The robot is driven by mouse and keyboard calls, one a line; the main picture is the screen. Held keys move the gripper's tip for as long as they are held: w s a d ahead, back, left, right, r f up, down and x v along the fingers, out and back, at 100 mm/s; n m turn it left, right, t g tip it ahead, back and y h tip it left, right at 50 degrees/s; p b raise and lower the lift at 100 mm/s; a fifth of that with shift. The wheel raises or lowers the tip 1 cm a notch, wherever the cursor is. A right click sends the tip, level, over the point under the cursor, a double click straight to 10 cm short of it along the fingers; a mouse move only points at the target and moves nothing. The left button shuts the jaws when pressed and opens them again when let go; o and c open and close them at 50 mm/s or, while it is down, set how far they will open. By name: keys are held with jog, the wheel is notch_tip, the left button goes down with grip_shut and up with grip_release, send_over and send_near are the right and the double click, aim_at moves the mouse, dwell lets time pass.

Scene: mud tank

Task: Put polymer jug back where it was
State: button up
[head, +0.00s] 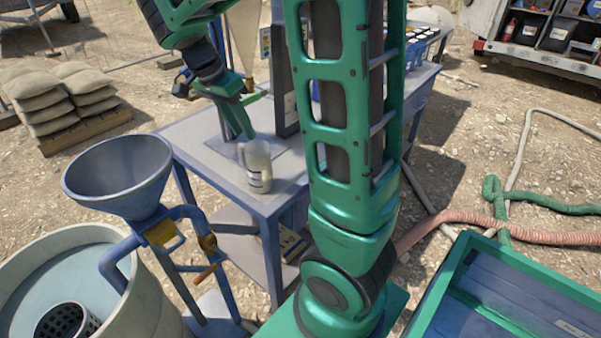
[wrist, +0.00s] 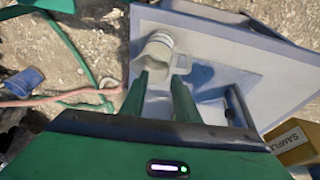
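The polymer jug (head: 258,170) is a pale, translucent jug with a handle and a dark label mark. It stands upright on the grey-blue table (head: 205,132), near its front edge. In the wrist view the jug (wrist: 157,52) lies just beyond my fingertips, with its handle toward the right finger. My gripper (head: 240,138) points down at the handle side of the jug. In the wrist view the two green fingers of my gripper (wrist: 165,77) are apart, with nothing seen held between them. Whether a fingertip touches the handle I cannot tell.
A funnel hopper (head: 118,172) on a blue pipe stand and a round tank (head: 95,290) stand left of the table. A dark upright panel (head: 284,80) rises behind the jug. A box marked SAMPLE (wrist: 296,140) shows at lower right in the wrist view. Hoses (head: 470,217) lie on the ground.

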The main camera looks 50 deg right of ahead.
jog(key=s+f+n+y, duration=0.1)
jog(key=s+n, duration=0.4)
jog(key=s, duration=0.7)
jog(key=s+f+n+t+y, duration=0.1)
jog(key=s+n, duration=0.4)
jog(key=s, duration=0.6)
jog(key=shift+s+a+f+n+y, duration=0.35)
jog(key=shift+f+y, duration=0.3)
jog(key=shift+y, duration=0.25)
